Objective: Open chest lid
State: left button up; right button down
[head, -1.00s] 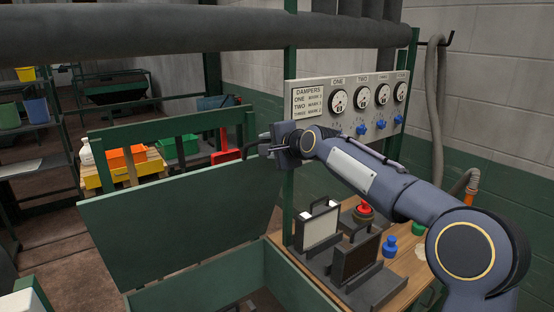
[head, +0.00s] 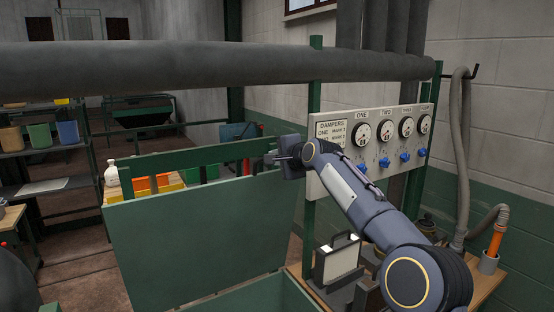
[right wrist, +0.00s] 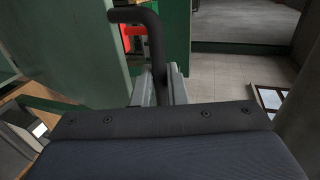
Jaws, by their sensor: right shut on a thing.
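The green chest lid (head: 195,235) stands raised and nearly upright in the head view. The top of the chest body (head: 265,298) shows below it at the bottom edge; its inside is mostly out of view. My right gripper (head: 270,159) is at the lid's upper right corner. In the right wrist view its fingers (right wrist: 160,88) are shut on a black bent handle (right wrist: 153,40), and the green lid (right wrist: 95,50) shows to the left of it. My left gripper is not in view.
A thick grey pipe (head: 220,80) crosses above the lid. A damper gauge panel (head: 372,145) on a green post stands to the right, close to my right arm. A bench with a black-framed case (head: 337,258) is below it. Shelves with bins (head: 40,135) stand at the left.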

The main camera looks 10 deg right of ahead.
notch_tip(320, 180, down, 3)
jog(key=shift+w+r+g, duration=0.1)
jog(key=shift+w+g, duration=0.05)
jog(key=shift+g, duration=0.15)
jog(key=c, duration=1.8)
grip_release()
jog(key=o, duration=0.3)
jog(key=shift+w, duration=0.2)
jog(key=shift+o, duration=0.2)
jog(key=r+b+v, duration=0.1)
jog(key=b+v, duration=0.2)
jog(key=v, duration=0.5)
jog(key=shift+b, duration=0.35)
jog(key=shift+r, duration=0.15)
